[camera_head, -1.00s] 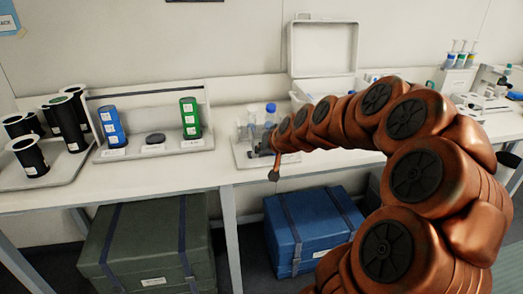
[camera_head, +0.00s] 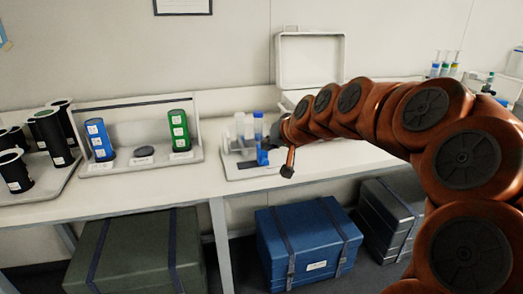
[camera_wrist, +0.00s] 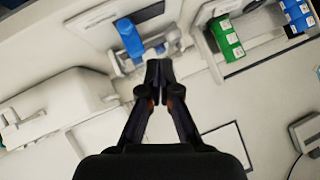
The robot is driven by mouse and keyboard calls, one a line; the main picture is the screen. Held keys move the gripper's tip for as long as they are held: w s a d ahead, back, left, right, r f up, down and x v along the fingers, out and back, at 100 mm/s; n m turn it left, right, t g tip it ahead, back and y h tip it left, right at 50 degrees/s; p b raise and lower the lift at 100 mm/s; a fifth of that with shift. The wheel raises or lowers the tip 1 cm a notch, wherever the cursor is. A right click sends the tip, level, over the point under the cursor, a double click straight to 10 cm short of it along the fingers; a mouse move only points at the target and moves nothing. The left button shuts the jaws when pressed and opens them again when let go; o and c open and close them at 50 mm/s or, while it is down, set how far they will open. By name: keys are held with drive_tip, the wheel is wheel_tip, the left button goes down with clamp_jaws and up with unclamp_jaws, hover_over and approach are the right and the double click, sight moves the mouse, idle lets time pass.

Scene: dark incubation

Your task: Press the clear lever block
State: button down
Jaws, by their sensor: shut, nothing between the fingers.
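My gripper (camera_wrist: 158,72) is shut and empty, its two dark fingertips together in the middle of the wrist view. Just beyond and left of the tips is a bright blue upright part (camera_wrist: 130,38), with pale, see-through pieces (camera_wrist: 168,42) beside it. In the head view, a clear block-like holder (camera_head: 240,130) and a blue-capped clear tube (camera_head: 258,127) stand on a small tray, with a blue lever-like part (camera_head: 262,157) in front. I cannot tell for certain which piece is the clear lever block, nor whether my fingertips touch anything.
A green container (camera_head: 179,131), a blue container (camera_head: 100,140) and a dark disc (camera_head: 144,151) stand on a rack to the left. Several black cylinders (camera_head: 48,132) are farther left. An open white case (camera_head: 310,60) stands behind. Cases lie under the bench.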

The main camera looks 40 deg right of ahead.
drive_tip(key=shift+v, duration=1.3)
drive_tip(key=s+a+f+n+g+y, duration=0.1)
drive_tip(key=s+a+f+n+g, duration=0.25)
drive_tip(key=a, duration=0.65)
drive_tip(key=s+a+f+n+g+y, duration=0.1)
drive_tip(key=s+a+f+g, duration=0.1)
drive_tip(key=s+a+f, duration=0.6)
drive_tip(key=s+a+f+n+g, duration=0.1)
drive_tip(key=s+a+f+g, duration=0.1)
drive_tip(key=s, duration=0.6)
drive_tip(key=s+a+f+n+g+h, duration=0.1)
drive_tip(key=s+a+f+g, duration=0.2)
drive_tip(key=s, duration=0.5)
drive_tip(key=shift+a+f+g, duration=0.2)
drive_tip(key=shift+a+g, duration=0.55)
drive_tip(key=shift+a, duration=0.2)
